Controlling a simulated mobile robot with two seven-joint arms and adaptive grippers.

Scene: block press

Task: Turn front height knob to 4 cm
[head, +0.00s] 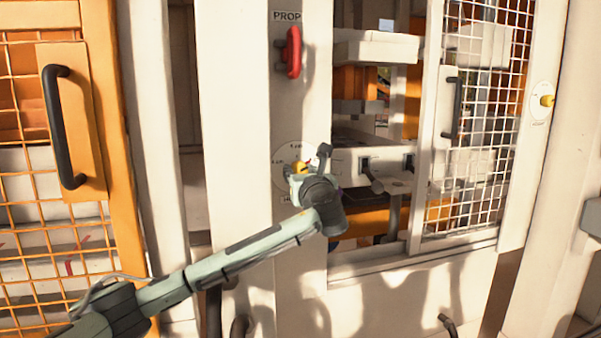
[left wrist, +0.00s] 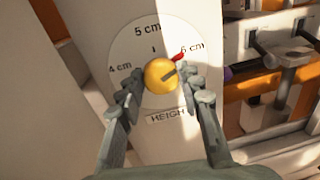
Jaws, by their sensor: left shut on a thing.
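The yellow height knob (left wrist: 160,76) sits on a round white dial (left wrist: 150,38) marked 4 cm, 5 cm and 6 cm, with a HEIGHT label below. Its red pointer (left wrist: 178,58) points up and right, toward the 6 cm mark. My left gripper (left wrist: 159,82) has a finger on each side of the knob and is shut on it. In the head view the knob (head: 299,167) shows small on the white front panel, partly covered by my left gripper (head: 301,178). My right gripper is not in view.
A red handle (head: 293,52) under a PROP label is above the dial. To the right is an opening with press parts and a mesh door (head: 484,110) with a black handle. Another yellow knob (head: 547,101) is at far right. An orange mesh door (head: 98,170) stands at left.

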